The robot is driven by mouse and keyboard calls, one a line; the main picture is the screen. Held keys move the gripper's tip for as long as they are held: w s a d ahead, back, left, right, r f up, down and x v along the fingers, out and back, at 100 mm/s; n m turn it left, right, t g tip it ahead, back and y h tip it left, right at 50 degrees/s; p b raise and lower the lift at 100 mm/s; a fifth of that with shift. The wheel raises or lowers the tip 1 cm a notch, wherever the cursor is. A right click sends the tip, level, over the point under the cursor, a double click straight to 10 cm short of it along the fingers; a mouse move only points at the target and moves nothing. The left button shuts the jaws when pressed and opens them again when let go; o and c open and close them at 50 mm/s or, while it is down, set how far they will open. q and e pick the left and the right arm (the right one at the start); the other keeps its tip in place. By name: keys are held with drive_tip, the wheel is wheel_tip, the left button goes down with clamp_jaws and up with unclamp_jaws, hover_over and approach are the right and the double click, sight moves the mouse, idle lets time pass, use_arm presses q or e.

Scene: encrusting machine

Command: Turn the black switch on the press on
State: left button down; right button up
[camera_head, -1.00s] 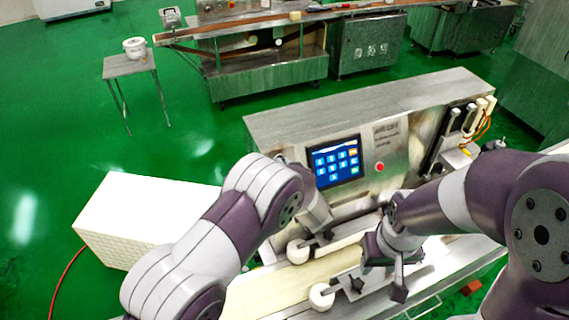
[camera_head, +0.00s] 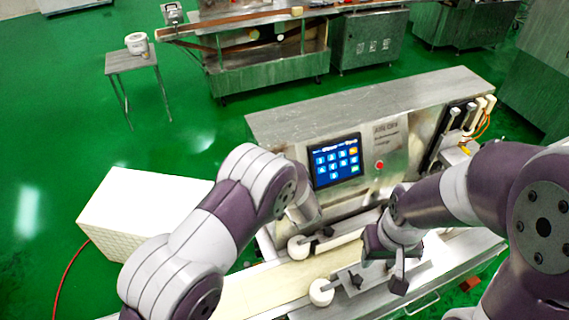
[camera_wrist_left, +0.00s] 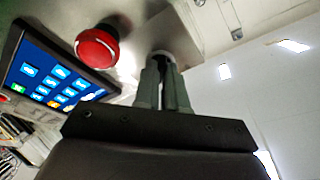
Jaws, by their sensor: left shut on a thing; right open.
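The press (camera_head: 400,125) stands in the middle of the head view, with a lit blue touch screen (camera_head: 335,161) and a small red button (camera_head: 379,165) on its front. In the left wrist view, the screen (camera_wrist_left: 55,70) and the red button (camera_wrist_left: 97,46) are close, left of my left gripper (camera_wrist_left: 166,68). Its fingers are closed on a narrow dark thing, apparently the black switch (camera_wrist_left: 168,88), mostly hidden between them, below a pale ring on the metal. In the head view my left fingers are hidden behind my wrist. My right gripper (camera_head: 385,264) is open and empty above the conveyor.
A pale conveyor belt (camera_head: 262,290) with white rollers (camera_head: 321,291) runs in front of the press, under my arms. A white box (camera_head: 140,205) stands on the green floor at left. A small table (camera_head: 131,62) with a white bucket is farther back.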

use_arm(q)
drive_tip(key=shift+s+a+f, duration=0.1)
drive_tip(key=shift+s+f, duration=0.05)
drive_tip(key=shift+f, duration=0.2)
drive_tip(key=c, duration=1.4)
unclamp_jaws()
drive_tip(key=shift+o, duration=1)
drive_tip(key=shift+w+r, duration=0.15)
drive_tip(key=shift+w, duration=0.05)
drive_tip(key=shift+s+r, duration=0.1)
drive_tip(key=shift+s, duration=0.25)
drive_tip(key=b+v, duration=0.4)
drive_tip(key=v, duration=0.8)
drive_tip(key=shift+b, duration=0.4)
